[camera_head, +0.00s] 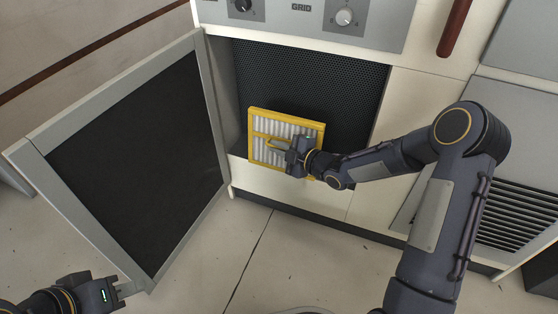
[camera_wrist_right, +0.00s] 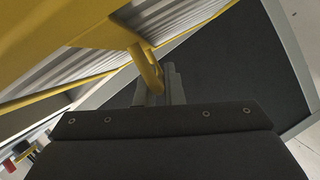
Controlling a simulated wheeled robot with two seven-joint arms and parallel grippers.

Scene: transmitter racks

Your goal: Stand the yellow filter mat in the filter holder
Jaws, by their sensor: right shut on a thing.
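The yellow filter mat (camera_head: 300,129), a yellow frame around white pleats, is upright and slightly tilted at the lower left of the open cabinet recess (camera_head: 320,78). My right gripper (camera_head: 283,146) is shut on the mat's yellow handle from the front. The wrist view shows the fingers (camera_wrist_right: 158,88) around the handle (camera_wrist_right: 148,68), with the mat's frame (camera_wrist_right: 55,45) at upper left. The mat covers part of the recess's lower edge, so I cannot tell whether it rests there. No separate filter holder can be made out. My left gripper (camera_head: 130,289) is at the bottom left, away from the mat; its jaw opening is unclear.
The cabinet door (camera_head: 135,165) with a dark panel stands open on the left, between my left gripper and the recess. A panel with knobs (camera_head: 300,22) is above the recess. A louvred cabinet (camera_head: 510,220) stands right. Floor in front is clear.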

